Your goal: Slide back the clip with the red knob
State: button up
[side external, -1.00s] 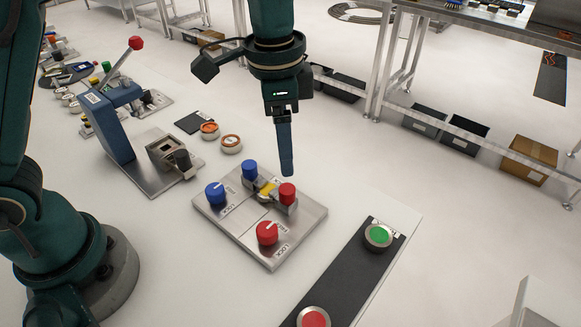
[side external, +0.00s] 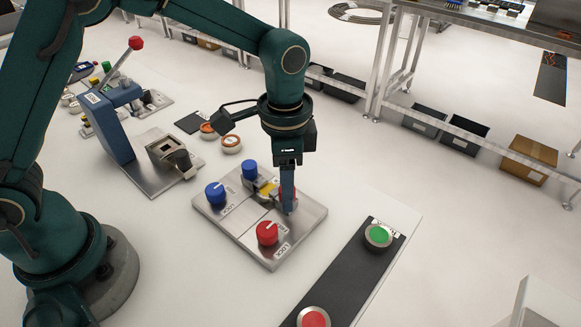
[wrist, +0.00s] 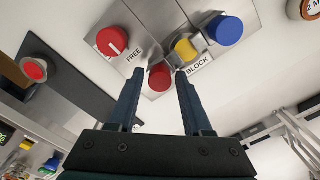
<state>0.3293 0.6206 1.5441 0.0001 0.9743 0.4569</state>
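The clip with the red knob sits on the steel plate (side external: 235,228). Its red knob (wrist: 160,76) shows in the wrist view between the tips of my gripper (wrist: 158,73). The fingers are spread with a gap on both sides of the knob, so the gripper is open. In the side view my gripper (side external: 288,207) points down over the clip and hides most of the knob. The yellow piece (side external: 267,189) lies beside it, with the blue-knob clip (side external: 249,170) beyond. A red dial (side external: 267,233) and a blue dial (side external: 215,193) sit on the plate's near side.
A dark strip with a green button (side external: 378,235) and a red button (side external: 313,317) lies to the right. A blue lever stand (side external: 112,120) and a metal fixture (side external: 170,155) stand to the left. The white table around the plate is mostly clear.

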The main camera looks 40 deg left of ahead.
grip_shut()
dwell(1.2)
